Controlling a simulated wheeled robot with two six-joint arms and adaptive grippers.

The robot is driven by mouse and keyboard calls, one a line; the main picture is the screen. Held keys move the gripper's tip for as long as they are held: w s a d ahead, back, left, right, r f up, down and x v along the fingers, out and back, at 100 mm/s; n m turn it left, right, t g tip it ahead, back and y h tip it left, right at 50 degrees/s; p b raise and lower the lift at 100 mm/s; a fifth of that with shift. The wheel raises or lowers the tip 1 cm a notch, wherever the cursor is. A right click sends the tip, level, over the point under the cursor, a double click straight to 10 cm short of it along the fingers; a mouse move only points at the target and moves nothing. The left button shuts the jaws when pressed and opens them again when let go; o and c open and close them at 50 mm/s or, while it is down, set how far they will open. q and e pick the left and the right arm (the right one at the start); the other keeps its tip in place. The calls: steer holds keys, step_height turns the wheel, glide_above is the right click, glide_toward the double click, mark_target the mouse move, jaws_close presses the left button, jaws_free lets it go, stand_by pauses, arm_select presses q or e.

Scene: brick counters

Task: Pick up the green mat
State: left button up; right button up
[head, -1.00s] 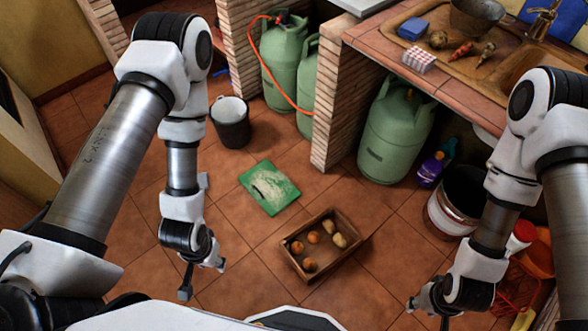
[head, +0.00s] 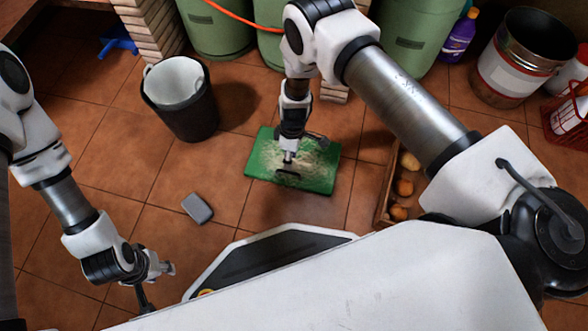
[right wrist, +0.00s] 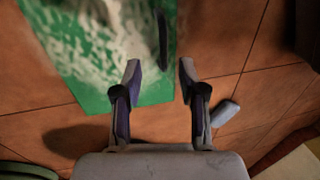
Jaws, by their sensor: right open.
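The green mat (head: 325,178) lies flat on the tiled floor, with pale worn or powdery patches over its middle. My right gripper (head: 290,160) is over the mat in the head view and hides part of it. In the right wrist view the fingers (right wrist: 157,80) are open and empty, and the mat (right wrist: 95,100) is beyond them, mostly to the left. A dark narrow strip or slot (right wrist: 163,40) shows near the mat's edge. My left gripper (head: 158,284) is open and empty, low at the left, away from the mat.
A dark bucket (head: 183,115) stands left of the mat. A grey block (head: 197,208) lies on the floor, and a wooden crate (head: 382,208) with round items is to the right. Green gas cylinders (head: 213,32) stand behind. Floor between bucket and mat is clear.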

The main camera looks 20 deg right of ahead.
mark_target(287, 172)
steer(key=f+b, duration=0.1)
steer(key=f, duration=0.1)
steer(key=s+a+f+b, duration=0.1)
steer(key=f+b, duration=0.1)
steer(key=f, duration=0.1)
steer(key=f+b, duration=0.2)
steer(key=shift+s+a+f, duration=0.15)
steer(key=shift+a+f, duration=0.05)
steer(key=shift+f, duration=0.05)
steer(key=shift+r, duration=0.15)
jaws_close()
